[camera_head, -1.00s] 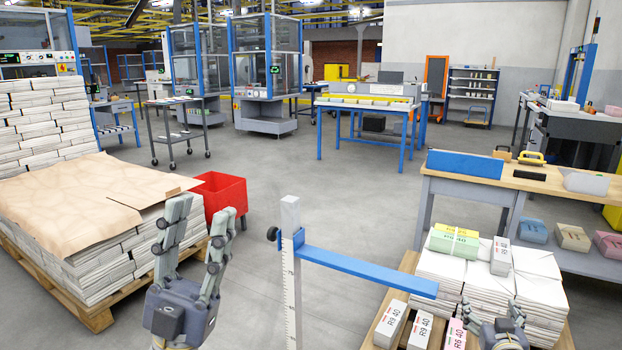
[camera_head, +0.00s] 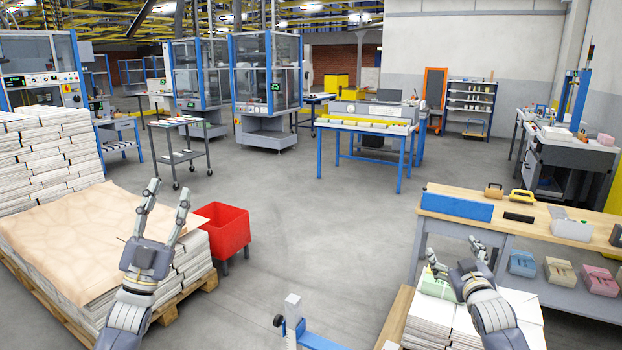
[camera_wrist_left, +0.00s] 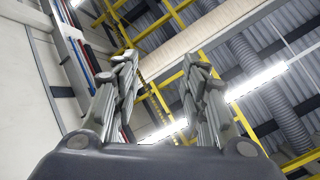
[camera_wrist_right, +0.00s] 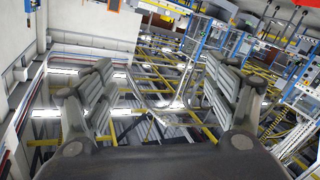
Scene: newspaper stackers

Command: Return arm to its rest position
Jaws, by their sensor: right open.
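My left gripper (camera_head: 165,212) is raised at the left of the head view, in front of the brown sheet on the pallet stack. Its fingers are apart and empty; in the left wrist view (camera_wrist_left: 160,90) it points up at the ceiling. My right gripper (camera_head: 455,254) is at the lower right, over the white paper stacks (camera_head: 440,322) from this viewpoint. Its fingers are apart with nothing between them, as the right wrist view (camera_wrist_right: 155,95) shows. My right arm hides part of the stacks and the green bundle (camera_head: 436,287).
A pallet stack with a brown sheet (camera_head: 75,235) stands at left, with a red bin (camera_head: 224,229) beside it. A post with a blue bar (camera_head: 318,341) is at bottom centre. A wooden-topped workbench (camera_head: 545,214) stands at right. The middle floor is clear.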

